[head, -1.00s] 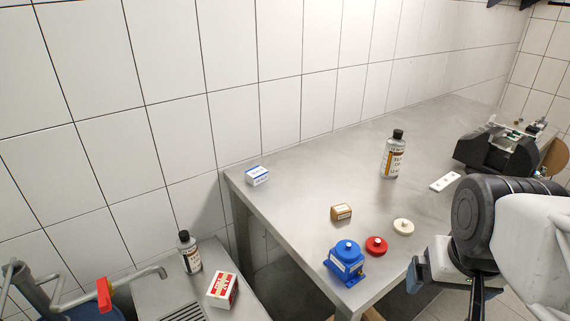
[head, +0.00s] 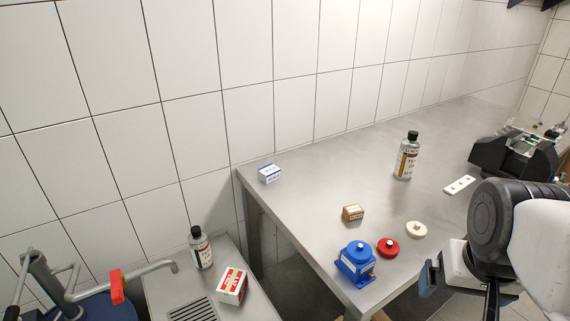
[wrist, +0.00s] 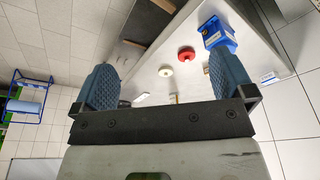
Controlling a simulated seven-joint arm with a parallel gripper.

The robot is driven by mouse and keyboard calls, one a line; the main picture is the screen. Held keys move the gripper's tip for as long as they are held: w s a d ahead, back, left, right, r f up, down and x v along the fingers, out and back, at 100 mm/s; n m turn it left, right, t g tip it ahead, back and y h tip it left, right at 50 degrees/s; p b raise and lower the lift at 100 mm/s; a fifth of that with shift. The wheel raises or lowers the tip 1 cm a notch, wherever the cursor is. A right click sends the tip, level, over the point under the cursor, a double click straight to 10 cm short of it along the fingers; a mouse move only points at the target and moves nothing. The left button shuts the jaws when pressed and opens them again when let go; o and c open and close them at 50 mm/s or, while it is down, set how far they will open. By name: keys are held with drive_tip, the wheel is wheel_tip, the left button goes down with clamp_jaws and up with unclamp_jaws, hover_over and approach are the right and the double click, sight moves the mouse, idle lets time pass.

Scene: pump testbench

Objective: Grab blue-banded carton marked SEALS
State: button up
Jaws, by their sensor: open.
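The white carton with a blue band (head: 269,173) sits at the left back corner of the steel bench, near the tiled wall, in the head view. Its print is too small to read. A small white carton with blue on it (wrist: 268,77), apparently the same one, shows at the right in the wrist view, beyond the blue pump. My gripper (head: 432,280) is at the lower right in the head view, off the bench's near side and well away from the carton. In the wrist view its two blue fingers (wrist: 163,62) are spread, with nothing between them.
On the bench stand a blue pump (head: 356,263), a red cap (head: 388,247), a cream cap (head: 416,229), a brown carton (head: 352,213), a bottle (head: 406,158) and a white strip (head: 460,185). A red-and-white carton (head: 232,286) and another bottle (head: 201,250) stand on the lower sink top.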

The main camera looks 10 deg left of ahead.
idle(0.5)
drive_tip(key=w+a+r+n, duration=0.1)
drive_tip(key=w+a+r, duration=0.15)
drive_tip(key=w, duration=0.55)
drive_tip(key=w+a+r+n, duration=0.2)
drive_tip(key=w+a, duration=0.2)
drive_tip(key=w, duration=0.4)
drive_tip(key=n+g, duration=0.3)
drive_tip(key=n, duration=0.5)
hover_over(269, 169)
drive_tip(key=f, duration=1.6)
drive_tip(key=shift+d+f, duration=0.25)
drive_tip(key=shift+f, duration=0.05)
drive_tip(key=shift+a+f, duration=0.2)
drive_tip(key=shift+a, duration=0.1)
drive_tip(key=shift+f, duration=0.1)
drive_tip(key=shift+f, duration=1.2)
drive_tip(key=shift+f, duration=0.1)
